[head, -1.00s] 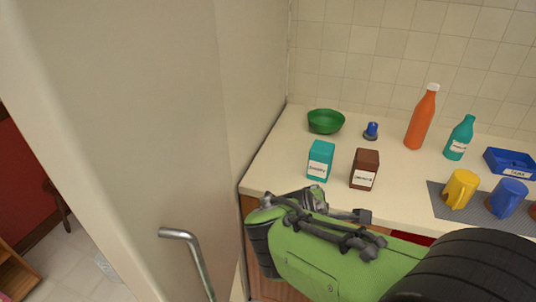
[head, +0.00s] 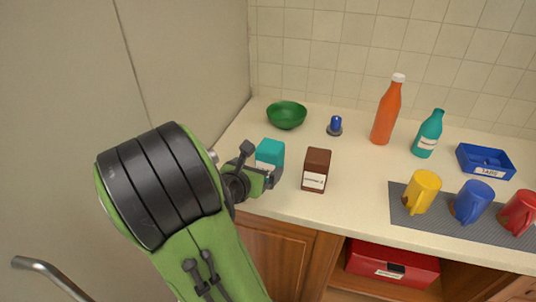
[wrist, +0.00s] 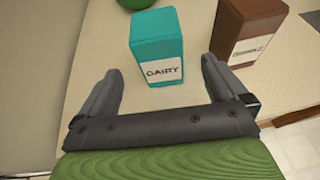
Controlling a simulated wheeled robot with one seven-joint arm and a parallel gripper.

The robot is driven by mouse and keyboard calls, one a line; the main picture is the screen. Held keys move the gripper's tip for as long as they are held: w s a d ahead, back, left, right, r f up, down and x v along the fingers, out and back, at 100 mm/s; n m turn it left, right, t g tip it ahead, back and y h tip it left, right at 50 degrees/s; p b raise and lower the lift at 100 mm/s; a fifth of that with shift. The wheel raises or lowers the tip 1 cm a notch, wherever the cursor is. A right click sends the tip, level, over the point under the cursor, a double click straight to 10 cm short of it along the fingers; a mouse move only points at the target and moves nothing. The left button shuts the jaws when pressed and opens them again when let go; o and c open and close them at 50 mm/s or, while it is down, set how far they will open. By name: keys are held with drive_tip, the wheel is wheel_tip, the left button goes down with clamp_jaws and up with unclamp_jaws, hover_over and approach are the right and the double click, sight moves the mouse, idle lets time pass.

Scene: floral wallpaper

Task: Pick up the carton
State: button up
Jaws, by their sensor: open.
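A teal carton (head: 271,148) stands upright on the counter, with its lower part hidden behind my gripper in the head view. My gripper (head: 262,165) is open and empty, in front of the teal carton. In the wrist view its fingers (wrist: 162,72) point toward the teal carton, one to each side, and the carton's body lies mostly beyond the fingertips.
A green bowl (head: 287,116) and a small blue-topped object (head: 335,125) stand behind. Further right are an orange bottle (head: 386,112), a teal bottle (head: 428,134), a blue tray (head: 463,160) and mugs on a grey mat (head: 398,212). A tall pale panel (head: 190,70) borders the counter's left.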

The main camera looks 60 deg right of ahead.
sight(267, 162)
drive_tip(key=p+x, duration=0.2)
drive_tip(key=x, duration=0.1)
drive_tip(key=shift+s+d+r+p, duration=0.1)
drive_tip(key=shift+s+d+p, duration=0.1)
drive_tip(key=shift+p, duration=0.1)
drive_tip(key=shift+w+d+f, duration=0.1)
drive_tip(key=shift+d+f, duration=0.15)
drive_tip(key=shift+d, duration=0.05)
drive_tip(key=b+x, duration=0.1)
drive_tip(key=x, duration=0.4)
drive_tip(key=shift+w+f, duration=0.1)
drive_tip(key=shift+w, duration=0.1)
drive_tip(key=shift+c, duration=0.7)
drive_tip(key=c, duration=1.1)
wheel_tip(267, 162, up, 10)
drive_tip(key=p, duration=0.5)
drive_tip(key=shift+c, duration=0.2)
